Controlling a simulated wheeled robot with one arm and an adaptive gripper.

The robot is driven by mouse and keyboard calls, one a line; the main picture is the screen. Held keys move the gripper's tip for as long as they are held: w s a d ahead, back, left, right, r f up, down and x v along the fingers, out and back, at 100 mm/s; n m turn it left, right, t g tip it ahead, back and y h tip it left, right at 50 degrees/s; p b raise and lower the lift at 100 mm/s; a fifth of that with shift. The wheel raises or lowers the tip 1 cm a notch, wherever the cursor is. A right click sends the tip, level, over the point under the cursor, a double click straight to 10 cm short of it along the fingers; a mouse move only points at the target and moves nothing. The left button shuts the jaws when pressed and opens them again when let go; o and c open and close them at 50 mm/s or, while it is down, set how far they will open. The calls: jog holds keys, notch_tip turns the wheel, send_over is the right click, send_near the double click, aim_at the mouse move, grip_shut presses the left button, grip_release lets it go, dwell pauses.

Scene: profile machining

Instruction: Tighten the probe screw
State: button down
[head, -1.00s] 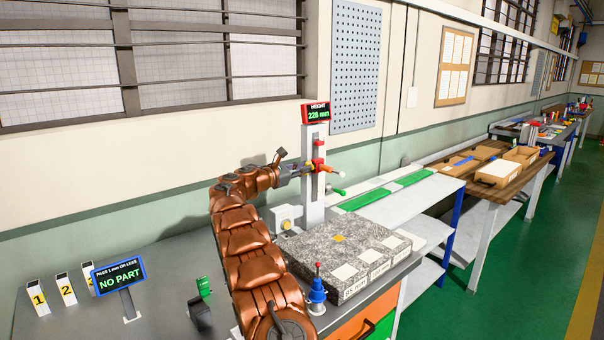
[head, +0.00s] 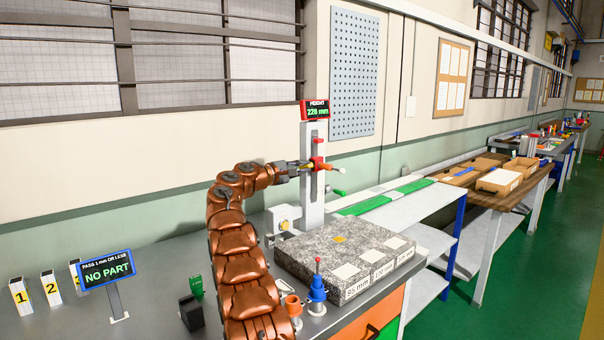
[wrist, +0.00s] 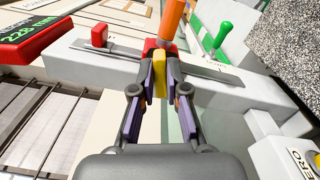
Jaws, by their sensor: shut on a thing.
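The height gauge (head: 313,205) stands upright at the back of the grey granite block, with a red slider (head: 318,162) on its column. An orange probe with a pale tip (head: 330,168) sticks out to the right of the slider. In the wrist view, the orange probe (wrist: 172,18) rises past the red slider (wrist: 152,45). My gripper (head: 305,166) reaches the slider from the left. In the wrist view, my gripper (wrist: 159,85) is shut on a yellow screw (wrist: 159,72) at the slider. Its fingers hide the screw's sides; I cannot tell how tight it is.
The granite block (head: 335,250) carries several labelled pads. A "NO PART" display (head: 107,270) and numbered stands (head: 50,287) are at left. A green lever (wrist: 216,40) flanks the slider.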

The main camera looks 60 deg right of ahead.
jog(key=shift+s+f+m, duration=0.1)
jog(key=shift+f+m, duration=0.15)
jog(key=shift+m, duration=2.25)
jog(key=c, duration=1.2)
grip_release()
jog(key=shift+v, duration=3.75)
jog(key=shift+r, duration=0.1)
